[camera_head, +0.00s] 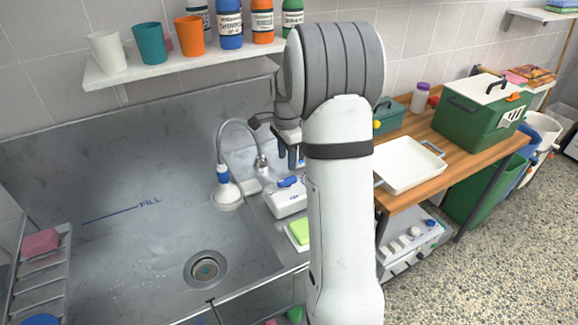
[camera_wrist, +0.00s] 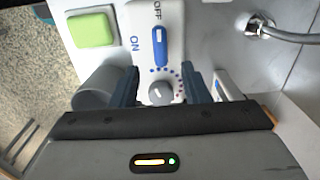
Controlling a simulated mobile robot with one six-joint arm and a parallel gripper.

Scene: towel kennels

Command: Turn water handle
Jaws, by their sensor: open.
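The white water control box (camera_head: 286,204) stands at the right edge of the steel sink, with a blue handle (camera_head: 288,182) on it. In the wrist view the blue handle (camera_wrist: 160,48) lies lengthwise up the picture, its far end toward the OFF mark; ON is printed to its left. My gripper (camera_head: 288,156) is above the box, open and empty. In the wrist view my gripper's (camera_wrist: 160,70) fingers appear either side of the knob; I cannot tell any contact.
A hose with a spray head (camera_head: 224,188) curves over the sink (camera_head: 130,230) left of the box. A green sponge (camera_head: 300,230) lies close in front. A shelf (camera_head: 180,62) with cups and bottles hangs behind. A white tray (camera_head: 408,166) and green case (camera_head: 484,112) sit right.

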